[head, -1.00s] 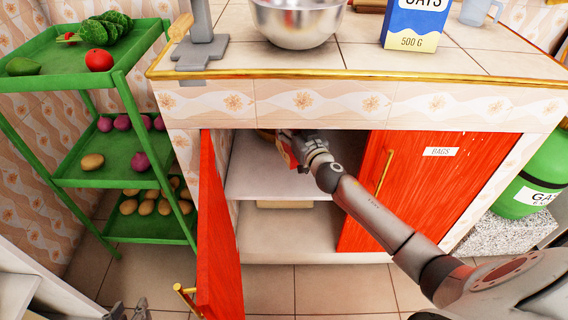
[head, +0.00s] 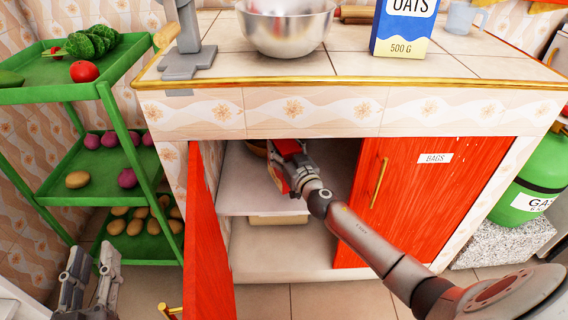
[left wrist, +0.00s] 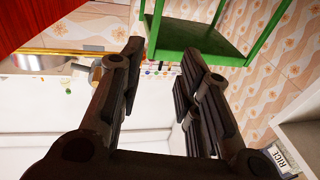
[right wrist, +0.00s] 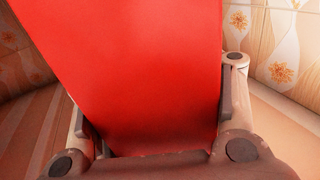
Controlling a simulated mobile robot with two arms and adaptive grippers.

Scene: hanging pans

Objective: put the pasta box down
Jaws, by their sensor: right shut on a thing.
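My right gripper (head: 288,172) is inside the open cupboard, above its upper shelf (head: 246,198). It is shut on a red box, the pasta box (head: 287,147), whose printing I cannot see. In the right wrist view the plain red box (right wrist: 140,65) stands between the two fingers and fills the middle. Whether the box's bottom touches the shelf is hidden. My left gripper (head: 91,272) is open and empty at the lower left, in front of the green rack; its spread fingers also show in the left wrist view (left wrist: 163,75).
The open red door (head: 210,240) stands left of my right arm; the closed door labelled BAGS (head: 425,190) is to the right. A brown round thing (head: 257,148) is at the back of the shelf. A pale box (head: 278,219) lies below. The green rack (head: 75,185) holds vegetables.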

